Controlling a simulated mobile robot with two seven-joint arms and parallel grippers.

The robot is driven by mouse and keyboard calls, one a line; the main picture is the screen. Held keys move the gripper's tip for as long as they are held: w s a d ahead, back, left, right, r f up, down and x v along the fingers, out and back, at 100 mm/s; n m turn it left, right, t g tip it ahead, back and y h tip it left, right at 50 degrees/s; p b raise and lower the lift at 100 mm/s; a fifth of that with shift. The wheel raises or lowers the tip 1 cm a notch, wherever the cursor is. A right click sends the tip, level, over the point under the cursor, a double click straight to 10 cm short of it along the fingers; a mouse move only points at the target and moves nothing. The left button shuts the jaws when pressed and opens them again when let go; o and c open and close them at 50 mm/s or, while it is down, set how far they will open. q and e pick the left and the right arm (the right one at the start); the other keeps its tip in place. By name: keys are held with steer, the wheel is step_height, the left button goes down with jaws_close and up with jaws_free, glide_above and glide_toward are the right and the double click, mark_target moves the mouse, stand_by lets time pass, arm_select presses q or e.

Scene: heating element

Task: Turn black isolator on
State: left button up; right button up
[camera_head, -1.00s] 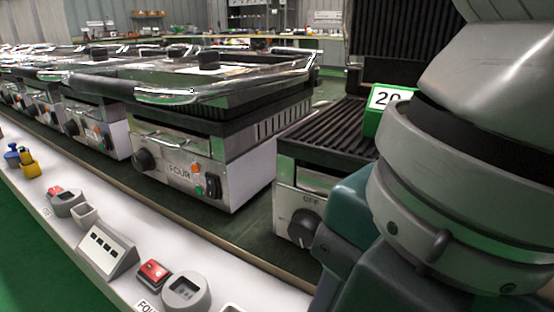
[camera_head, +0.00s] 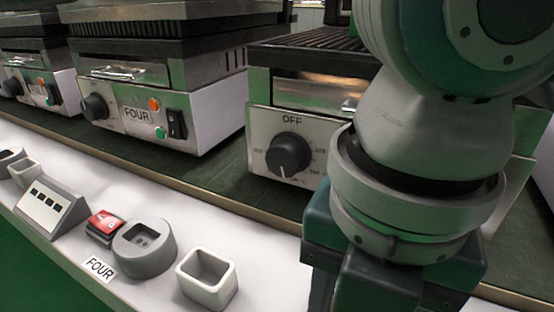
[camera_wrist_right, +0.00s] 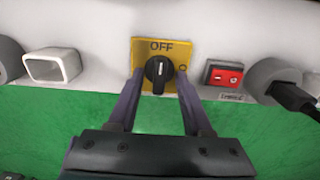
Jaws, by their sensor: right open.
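The black isolator (camera_wrist_right: 159,72) is a round black rotary knob on a yellow plate (camera_wrist_right: 146,49) marked OFF, in the upper middle of the right wrist view. Its white pointer line stands upright, toward the OFF label. My right gripper (camera_wrist_right: 158,85) is open. Its two fingers reach up on either side of the knob, over the plate's lower part, with a gap showing between fingers and knob. I cannot tell whether they touch the plate. In the head view my right arm fills the right side and the isolator is hidden. My left gripper is in neither view.
In the right wrist view a red switch (camera_wrist_right: 223,75) and a grey socket with a black plug sit right of the plate, and a white box-shaped holder (camera_wrist_right: 53,66) sits left. In the head view, grills stand behind the white ledge; one has a black OFF dial (camera_head: 288,155).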

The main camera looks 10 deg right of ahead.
steer(key=shift+c, duration=0.2)
jaws_close()
stand_by(0.4)
